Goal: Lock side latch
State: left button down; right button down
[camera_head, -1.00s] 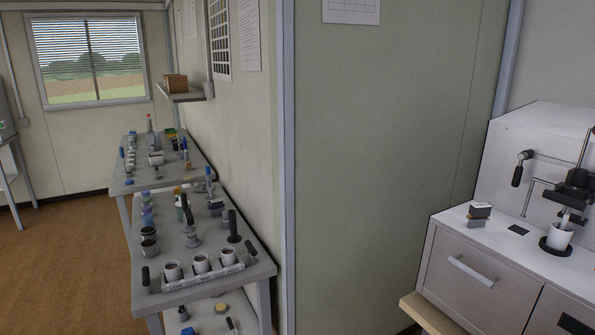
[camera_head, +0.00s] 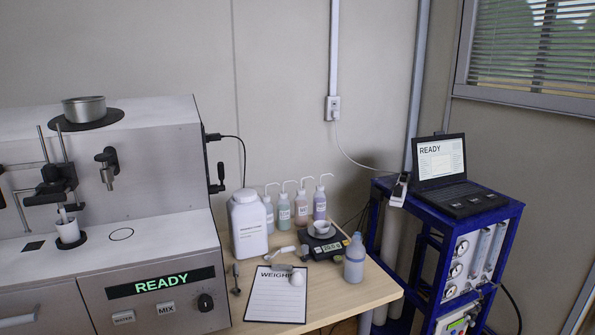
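The soil analyser (camera_head: 150,160) is a large white and grey cabinet at the left of the head view. Its front display (camera_head: 161,284) reads READY. A black-handled lever (camera_head: 220,174) sticks out from its right side, with the handle upright; this may be the side latch, but I cannot tell whether it is locked. A white cup (camera_head: 67,229) stands under a black clamp (camera_head: 54,184) on the analyser's ledge. Neither of my grippers shows in this view.
A wooden table (camera_head: 372,288) beside the analyser holds a white jug (camera_head: 248,224), several wash bottles, a scale (camera_head: 323,245), a clipboard (camera_head: 276,300) and a blue-grey bottle (camera_head: 354,259). A blue rack (camera_head: 425,238) with a laptop (camera_head: 440,160) stands at the right.

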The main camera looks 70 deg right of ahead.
aim_at(221, 169)
jog(key=z, duration=1.75)
jog(key=i+l, duration=0.2)
jog(key=l, duration=0.15)
jog(key=i+l, duration=0.2)
jog(key=l, duration=0.2)
jog(key=i+l, duration=0.45)
jog(key=l, duration=0.3)
jog(key=i+l, duration=0.2)
jog(key=l, duration=0.15)
jog(key=i+l, duration=0.2)
jog(key=l, duration=0.15)
